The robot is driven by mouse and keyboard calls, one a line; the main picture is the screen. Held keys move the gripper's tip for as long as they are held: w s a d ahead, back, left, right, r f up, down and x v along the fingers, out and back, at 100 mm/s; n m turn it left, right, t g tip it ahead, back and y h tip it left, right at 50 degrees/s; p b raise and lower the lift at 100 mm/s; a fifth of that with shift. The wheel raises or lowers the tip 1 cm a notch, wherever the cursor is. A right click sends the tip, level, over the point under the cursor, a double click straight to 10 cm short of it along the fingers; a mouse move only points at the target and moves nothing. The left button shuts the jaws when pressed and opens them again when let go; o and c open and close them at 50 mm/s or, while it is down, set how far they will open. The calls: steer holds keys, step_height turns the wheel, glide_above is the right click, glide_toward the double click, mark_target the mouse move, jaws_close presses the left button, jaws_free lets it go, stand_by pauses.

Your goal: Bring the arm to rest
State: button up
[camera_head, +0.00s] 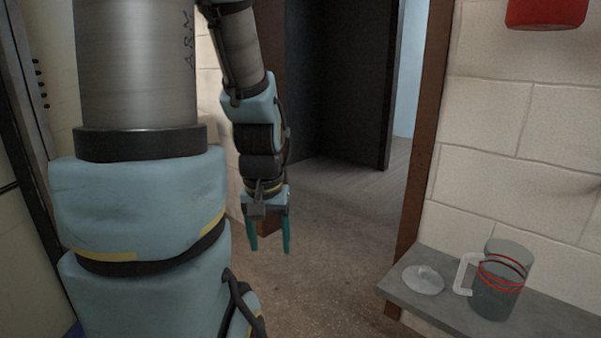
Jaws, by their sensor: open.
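My gripper (269,238) hangs at the end of my arm, left of the picture's middle, with its two teal fingers pointing down. The fingers are apart and nothing shows between their tips. It is over the open floor, clear of the bench and the things on it. My arm's large grey and blue links fill the left side of the view.
A grey bench (440,304) at the lower right holds a clear pitcher (497,285) with red bands and a round clear lid (423,280). A red object (546,11) is at the upper right. A doorway with a dark door (335,80) stands behind; the brown floor (335,270) is clear.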

step_height(320, 180, up, 22)
steer(key=p, duration=1.9)
steer(key=shift+p, duration=0.3)
